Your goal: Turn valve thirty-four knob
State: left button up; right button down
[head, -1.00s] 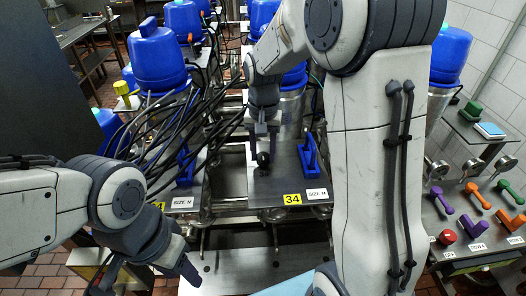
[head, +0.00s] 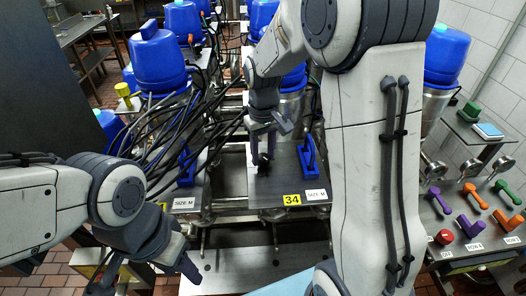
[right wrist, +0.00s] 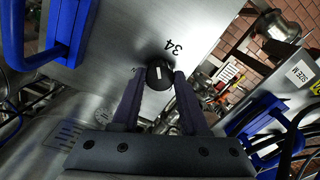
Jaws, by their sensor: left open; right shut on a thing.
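The black knob (right wrist: 160,74) with a white mark on top stands on a metal plate (right wrist: 130,30) beside the printed number 34. In the right wrist view, the fingers of my right gripper (right wrist: 159,80) are shut on the knob, one on each side. My left gripper (head: 150,277) is open and empty at the lower left, well away from the knob.
A blue handle (head: 308,157) stands close to the right of the knob. Black cables (head: 205,115) hang at the left beside another blue handle (head: 186,168). A panel with coloured levers (head: 470,225) is at the far right.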

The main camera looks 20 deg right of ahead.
aim_at(263, 157)
jog(key=n, duration=0.6)
jog(key=shift+n+p, duration=0.3)
jog(key=shift+p, duration=0.05)
jog(key=n, duration=0.5)
jog(key=shift+w+n, duration=0.1)
jog(key=shift+n, duration=0.3)
jog(key=shift+c, duration=2.1)
grip_release()
notch_tip(263, 157, up, 11)
jog(key=b, duration=0.1)
jog(key=shift+f+b, duration=0.2)
jog(key=shift+b, duration=0.15)
